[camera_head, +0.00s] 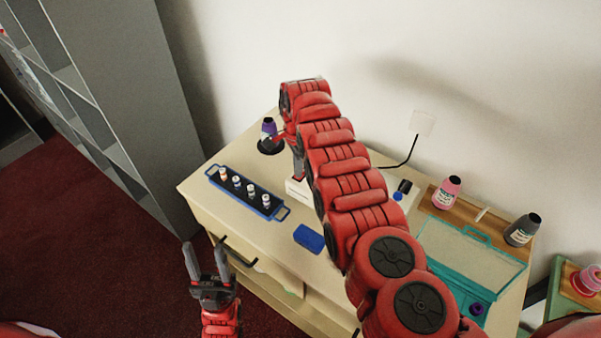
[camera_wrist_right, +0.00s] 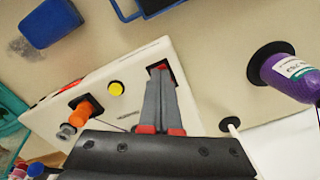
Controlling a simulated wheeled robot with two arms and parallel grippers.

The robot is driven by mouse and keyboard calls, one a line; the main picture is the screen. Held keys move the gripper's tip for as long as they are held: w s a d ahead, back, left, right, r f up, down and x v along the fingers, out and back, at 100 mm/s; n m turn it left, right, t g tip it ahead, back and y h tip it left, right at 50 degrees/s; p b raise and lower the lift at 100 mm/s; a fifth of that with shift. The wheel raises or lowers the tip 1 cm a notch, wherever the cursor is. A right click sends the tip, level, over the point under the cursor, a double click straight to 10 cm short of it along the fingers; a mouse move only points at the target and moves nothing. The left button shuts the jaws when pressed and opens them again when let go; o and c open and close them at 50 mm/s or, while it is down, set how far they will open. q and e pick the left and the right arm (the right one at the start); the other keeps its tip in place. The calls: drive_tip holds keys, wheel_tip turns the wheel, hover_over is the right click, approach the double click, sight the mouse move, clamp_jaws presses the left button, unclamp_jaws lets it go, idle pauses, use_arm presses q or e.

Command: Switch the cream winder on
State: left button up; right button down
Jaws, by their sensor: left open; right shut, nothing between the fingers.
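The cream winder (camera_wrist_right: 110,105) is a flat cream box, seen up close in the right wrist view. Its top carries a yellow button (camera_wrist_right: 116,88), an orange knob (camera_wrist_right: 86,108) and a dark recessed switch patch (camera_wrist_right: 160,68) near one edge. In the head view my right arm hides most of the winder (camera_head: 294,190). My right gripper (camera_wrist_right: 158,72) is shut and empty, its fingertips over the dark patch; I cannot tell whether they touch. It also shows in the head view (camera_head: 298,176). My left gripper (camera_head: 205,250) is open and empty, in front of the counter.
A purple cone (camera_head: 268,128) stands on a black disc beside the winder. A blue tray (camera_head: 226,188) with several small bottles and a blue block (camera_head: 309,238) lie in front. A teal case (camera_head: 458,262) and cones on a wooden board (camera_head: 490,224) are to the right.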

drive_tip(key=shift+s, duration=0.1)
wheel_tip(320, 180, up, 2)
drive_tip(key=shift+r+p, duration=0.2)
drive_tip(key=shift+p, duration=1)
wheel_tip(320, 180, up, 2)
drive_tip(key=shift+r+p, duration=0.1)
drive_tip(key=shift+p, duration=0.7)
drive_tip(key=shift+r+p, duration=0.6)
drive_tip(key=shift+r, duration=0.5)
drive_tip(key=shift+f, duration=0.1)
